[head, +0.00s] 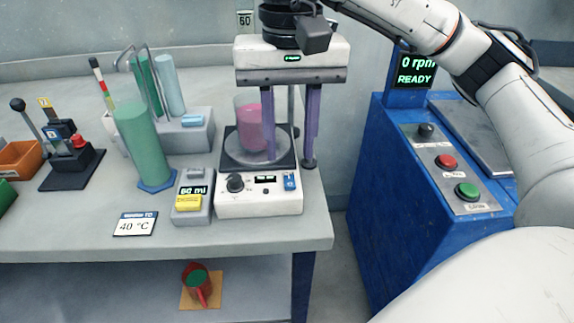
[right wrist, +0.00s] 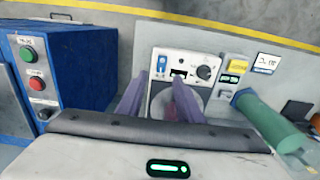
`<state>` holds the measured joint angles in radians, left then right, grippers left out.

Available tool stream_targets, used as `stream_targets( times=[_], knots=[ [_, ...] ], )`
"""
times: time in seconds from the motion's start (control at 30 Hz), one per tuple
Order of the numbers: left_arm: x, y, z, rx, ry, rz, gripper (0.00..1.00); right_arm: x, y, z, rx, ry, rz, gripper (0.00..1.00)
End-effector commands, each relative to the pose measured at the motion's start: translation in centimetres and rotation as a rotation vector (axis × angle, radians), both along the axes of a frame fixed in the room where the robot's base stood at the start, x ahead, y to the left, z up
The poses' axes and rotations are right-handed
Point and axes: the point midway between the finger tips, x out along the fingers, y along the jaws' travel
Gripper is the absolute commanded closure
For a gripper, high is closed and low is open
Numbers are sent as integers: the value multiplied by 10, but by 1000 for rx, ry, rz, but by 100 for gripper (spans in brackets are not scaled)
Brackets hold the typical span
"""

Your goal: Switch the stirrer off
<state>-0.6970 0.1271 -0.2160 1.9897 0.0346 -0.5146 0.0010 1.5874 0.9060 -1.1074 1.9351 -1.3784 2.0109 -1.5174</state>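The stirrer (head: 230,203) is a white box on the bench with a round plate, a black knob (head: 235,183), a small dark display (head: 265,179) and a blue switch (head: 290,182) at its front right. A beaker of pink liquid (head: 249,122) stands on its plate. My right gripper (head: 289,160) points down with its two purple fingers apart and empty, one in front of the beaker, the other by the stirrer's right side. In the right wrist view the blue switch (right wrist: 162,63) shows beyond the fingers. Its setting is too small to tell. My left gripper is not in view.
A green cylinder (head: 143,145) and a grey unit with a yellow button (head: 189,203) stand left of the stirrer. A blue cabinet (head: 390,190) with red and green buttons stands right, across a gap.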

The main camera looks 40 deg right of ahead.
Motion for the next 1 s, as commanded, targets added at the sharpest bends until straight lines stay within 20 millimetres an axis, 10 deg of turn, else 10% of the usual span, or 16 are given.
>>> stream_targets(
  times=[0.23,0.63,0.83,1.0],
  knots=[
    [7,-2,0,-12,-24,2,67,0,0,-38,1,1,0,67],
    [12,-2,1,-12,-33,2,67,0,0,-45,2,-1,-1,67],
    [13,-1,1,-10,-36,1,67,0,0,-45,1,-1,-1,99],
    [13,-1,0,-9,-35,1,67,0,1,-45,-5,-11,1,100]
  ],
)
